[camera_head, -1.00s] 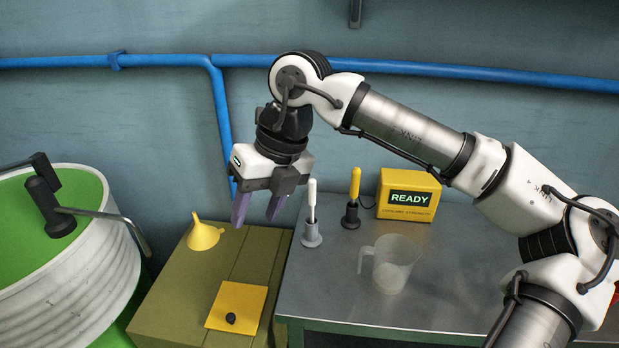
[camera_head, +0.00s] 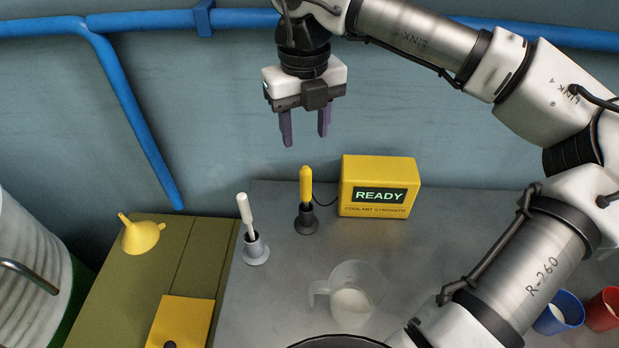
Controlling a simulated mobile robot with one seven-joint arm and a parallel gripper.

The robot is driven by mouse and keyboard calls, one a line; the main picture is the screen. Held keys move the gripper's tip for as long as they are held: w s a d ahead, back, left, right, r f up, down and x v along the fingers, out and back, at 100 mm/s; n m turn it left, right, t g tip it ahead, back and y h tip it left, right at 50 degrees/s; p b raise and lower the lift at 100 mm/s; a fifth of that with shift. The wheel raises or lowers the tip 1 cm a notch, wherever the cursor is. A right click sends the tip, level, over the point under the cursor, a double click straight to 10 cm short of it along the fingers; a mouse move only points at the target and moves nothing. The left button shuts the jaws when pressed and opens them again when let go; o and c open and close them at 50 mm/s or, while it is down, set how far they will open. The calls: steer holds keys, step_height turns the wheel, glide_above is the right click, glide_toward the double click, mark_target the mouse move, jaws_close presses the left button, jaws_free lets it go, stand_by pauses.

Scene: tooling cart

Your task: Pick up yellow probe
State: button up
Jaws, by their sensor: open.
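The yellow probe (camera_head: 306,185) stands upright in a dark holder (camera_head: 306,220) on the grey metal cart top. A dark cable runs from it to the yellow meter box (camera_head: 379,187), whose screen reads READY. My gripper (camera_head: 306,142) is open and empty, its two purple fingers pointing down. In the picture it shows just above the probe's top, apart from it; the depth between them is hard to tell.
A white stick (camera_head: 245,212) stands in a grey holder (camera_head: 256,250) left of the probe. A clear jug (camera_head: 352,298) stands in front. A yellow funnel (camera_head: 141,234) sits at left. Blue (camera_head: 561,314) and red (camera_head: 604,308) cups stand at right. A blue pipe (camera_head: 140,110) runs along the wall.

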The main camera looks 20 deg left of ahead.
mark_target(306, 180)
step_height(306, 180, down, 7)
steer(key=shift+s+p, duration=0.15)
steer(key=shift+p, duration=0.4)
steer(key=shift+f+p, duration=1.1)
steer(key=shift+f, duration=1.75)
jaws_close()
steer(key=shift+r, duration=0.1)
